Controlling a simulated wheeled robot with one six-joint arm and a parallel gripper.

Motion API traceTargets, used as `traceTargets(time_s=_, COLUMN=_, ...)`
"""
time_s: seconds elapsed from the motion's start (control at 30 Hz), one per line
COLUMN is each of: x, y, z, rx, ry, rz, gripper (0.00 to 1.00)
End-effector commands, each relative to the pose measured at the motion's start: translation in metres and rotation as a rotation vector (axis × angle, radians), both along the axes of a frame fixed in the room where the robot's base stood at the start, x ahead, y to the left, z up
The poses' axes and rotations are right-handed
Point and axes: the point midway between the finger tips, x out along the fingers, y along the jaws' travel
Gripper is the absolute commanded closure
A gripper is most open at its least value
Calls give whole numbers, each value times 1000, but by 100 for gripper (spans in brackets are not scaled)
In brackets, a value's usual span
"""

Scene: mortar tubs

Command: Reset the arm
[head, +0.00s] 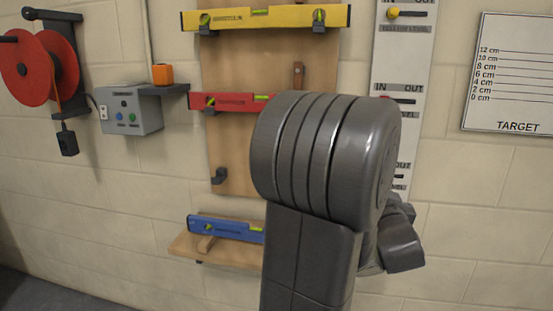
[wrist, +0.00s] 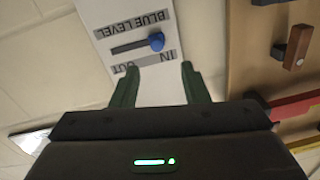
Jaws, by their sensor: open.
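My gripper (wrist: 160,75) shows in the wrist view with its two green fingers apart and nothing between them. It is in front of the white strip board (wrist: 102,18), by the blue knob (wrist: 157,42). The blue knob is at the IN end of its slot, above the fingertips in the picture; I cannot tell whether they touch the board. In the head view my raised arm covers the middle, and the fingers are hidden behind it.
On the wooden board (head: 228,140) are a yellow level (head: 270,17) and a red level (head: 225,101). A blue level (head: 220,227) rests on a low shelf (head: 215,248). A red reel (head: 25,66), a grey control box (head: 130,113), an orange block (head: 162,74) and a target chart (head: 512,80) are on the wall.

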Motion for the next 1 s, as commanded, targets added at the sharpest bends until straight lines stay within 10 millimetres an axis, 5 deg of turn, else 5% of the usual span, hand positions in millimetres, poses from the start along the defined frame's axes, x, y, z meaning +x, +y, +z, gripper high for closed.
traceTargets(time_s=0.2, x=45, y=-8, z=-2, rx=1, ry=-1, rz=2, gripper=59)
traceTargets(time_s=0.5, x=87, y=-16, z=-1, rx=1, ry=-1, rz=-1, gripper=59)
traceTargets(time_s=1.0, x=85, y=-24, z=1, rx=0, ry=-1, rz=-2, gripper=59)
